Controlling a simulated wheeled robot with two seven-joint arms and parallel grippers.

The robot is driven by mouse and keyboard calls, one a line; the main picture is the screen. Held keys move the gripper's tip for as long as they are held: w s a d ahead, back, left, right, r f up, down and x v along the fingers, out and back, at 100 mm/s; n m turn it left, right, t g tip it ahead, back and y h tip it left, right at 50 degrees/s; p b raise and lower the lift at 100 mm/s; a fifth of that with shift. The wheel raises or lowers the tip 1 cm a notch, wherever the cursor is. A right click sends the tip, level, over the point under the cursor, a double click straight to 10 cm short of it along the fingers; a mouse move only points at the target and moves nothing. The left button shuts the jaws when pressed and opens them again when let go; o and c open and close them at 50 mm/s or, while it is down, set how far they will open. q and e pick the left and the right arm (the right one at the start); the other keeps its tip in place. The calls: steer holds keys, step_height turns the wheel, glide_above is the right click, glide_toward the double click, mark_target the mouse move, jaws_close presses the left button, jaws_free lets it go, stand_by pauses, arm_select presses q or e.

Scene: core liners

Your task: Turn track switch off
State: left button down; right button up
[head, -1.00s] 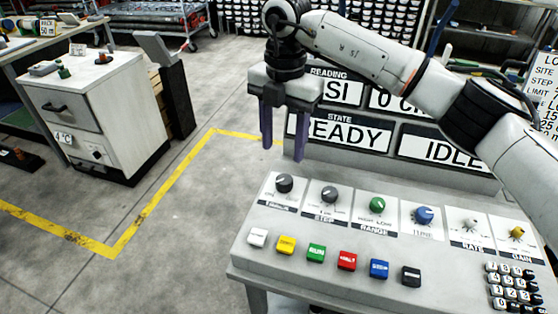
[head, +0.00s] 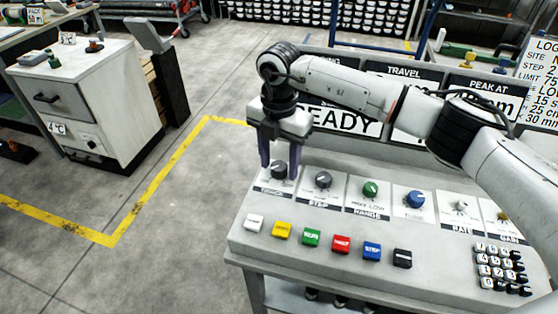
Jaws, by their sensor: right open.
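A row of rotary knobs runs along the back of the sloped grey console (head: 236,238). The leftmost dark knob (head: 279,170) sits on a white plate with a black label strip, too blurred to read surely; it may be the track switch. My right gripper (head: 280,178) points down with its purple fingers open. In the picture the fingers stand either side of this knob; I cannot tell whether they touch it. The knob's exact pointer setting is hard to read. My left gripper is not in view.
The dark step knob (head: 323,180), green range knob (head: 370,189) and blue knob (head: 414,199) stand to the right. Coloured buttons, such as the white one (head: 254,222), line the front, with a keypad (head: 500,269) at right. Display panels (head: 340,121) rise behind.

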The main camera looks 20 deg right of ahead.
steer(key=c, duration=1.1)
steer(key=shift+o, duration=0.2)
steer(key=shift+n, duration=0.4)
steer(key=n+b, duration=0.1)
steer(key=n, duration=0.2)
steer(key=shift+n+b, duration=0.4)
steer(key=n+b, duration=0.1)
steer(key=n, duration=0.3)
steer(key=n+b, duration=0.1)
steer(key=n, duration=0.4)
steer(key=shift+n+b, duration=0.5)
steer(key=shift+n, duration=1.6)
